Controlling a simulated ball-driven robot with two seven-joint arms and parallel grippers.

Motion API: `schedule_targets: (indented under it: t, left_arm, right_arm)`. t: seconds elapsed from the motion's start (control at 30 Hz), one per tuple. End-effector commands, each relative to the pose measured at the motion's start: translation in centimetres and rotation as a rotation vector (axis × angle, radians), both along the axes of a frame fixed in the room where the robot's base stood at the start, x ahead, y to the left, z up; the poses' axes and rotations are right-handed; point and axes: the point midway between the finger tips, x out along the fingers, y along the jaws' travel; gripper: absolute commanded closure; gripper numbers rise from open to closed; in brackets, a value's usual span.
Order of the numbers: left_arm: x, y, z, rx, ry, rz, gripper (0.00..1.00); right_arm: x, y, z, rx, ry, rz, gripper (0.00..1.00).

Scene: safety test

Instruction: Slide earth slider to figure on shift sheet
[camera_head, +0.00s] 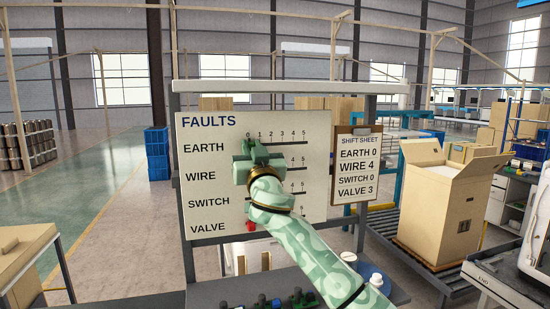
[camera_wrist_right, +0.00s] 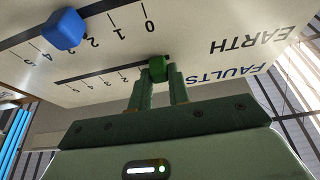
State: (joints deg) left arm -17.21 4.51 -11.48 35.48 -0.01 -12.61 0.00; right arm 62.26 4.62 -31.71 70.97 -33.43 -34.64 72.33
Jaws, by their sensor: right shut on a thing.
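The FAULTS board (camera_head: 205,160) stands upright with rows for earth, wire, switch and valve. My right gripper (camera_head: 258,150) covers the left end of the earth row in the head view. In the right wrist view its fingers (camera_wrist_right: 158,88) are shut on the green earth slider (camera_wrist_right: 157,68), near the 0 end of its slot. That view is upside down. My left gripper is not in view.
A blue slider (camera_wrist_right: 65,28) sits on the wire row around 3, its figure hidden. A red slider (camera_head: 251,226) shows low on the board, at the valve row's left. My right arm hides much of the lower rows. An open carton (camera_head: 440,200) stands to the right.

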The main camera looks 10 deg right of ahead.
Motion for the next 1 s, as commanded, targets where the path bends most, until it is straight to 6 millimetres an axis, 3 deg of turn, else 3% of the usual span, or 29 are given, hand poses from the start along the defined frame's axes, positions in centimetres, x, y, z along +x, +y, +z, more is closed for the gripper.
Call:
schedule_targets:
  t: [0.13,0.37,0.4,0.47,0.5,0.83,1.0]
  left_arm:
    - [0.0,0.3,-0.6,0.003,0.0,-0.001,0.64]
    - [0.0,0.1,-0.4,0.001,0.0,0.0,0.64]
    - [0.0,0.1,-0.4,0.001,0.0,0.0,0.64]
    - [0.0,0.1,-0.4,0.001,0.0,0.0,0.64]
    - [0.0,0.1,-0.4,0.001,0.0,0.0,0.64]
    - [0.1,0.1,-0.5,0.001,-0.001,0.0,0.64]
    - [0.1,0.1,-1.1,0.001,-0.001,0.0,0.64]
  right_arm:
    - [-0.1,1.1,-0.1,-0.002,0.002,0.001,1.0]
    - [-0.1,1.1,0.0,-0.002,0.003,0.002,1.0]
    - [-0.1,1.1,0.0,-0.002,0.003,0.002,0.79]
    - [0.0,1.1,-0.1,-0.002,0.003,0.002,0.62]
    - [-0.1,1.1,0.0,-0.002,0.003,0.002,0.6]
    - [-0.4,1.0,-0.2,-0.002,0.002,0.001,0.6]
    - [-2.4,1.0,-1.2,-0.001,0.002,0.002,0.6]
